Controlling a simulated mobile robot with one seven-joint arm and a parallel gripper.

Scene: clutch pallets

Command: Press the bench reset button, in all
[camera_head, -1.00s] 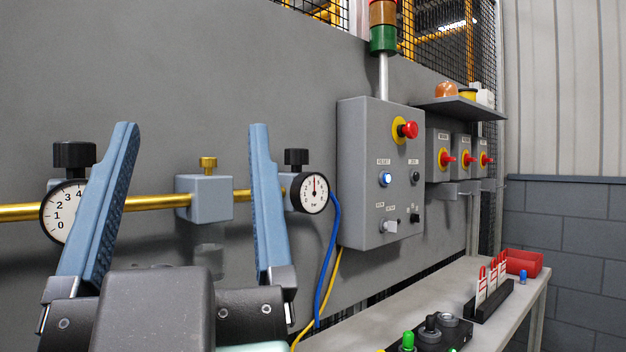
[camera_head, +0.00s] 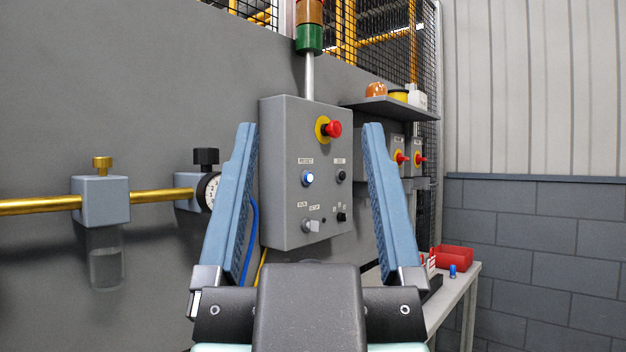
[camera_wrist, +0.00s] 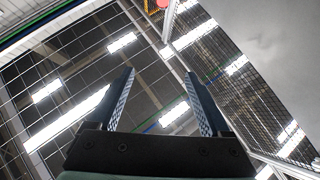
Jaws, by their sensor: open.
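The bench reset button (camera_head: 308,178) is a blue-lit round button under a small "RESET" label on a grey control box (camera_head: 290,225) fixed to the wall. My gripper (camera_head: 309,130) is open and empty, with its two blue ribbed fingers pointing up. In the head view the button shows between the two fingers; my gripper is in front of the box and apart from it, at a distance I cannot tell. In the wrist view my gripper (camera_wrist: 163,85) is open toward the ceiling, and the button is not seen.
The box also carries a red emergency stop (camera_head: 333,129), a black button (camera_head: 342,176) and a grey selector knob (camera_head: 311,226). A brass pipe (camera_head: 40,205) with fittings runs along the wall at left. A shelf (camera_head: 385,106) juts out at right above red-handled switches. A bench (camera_head: 462,285) holds a red bin (camera_head: 453,257).

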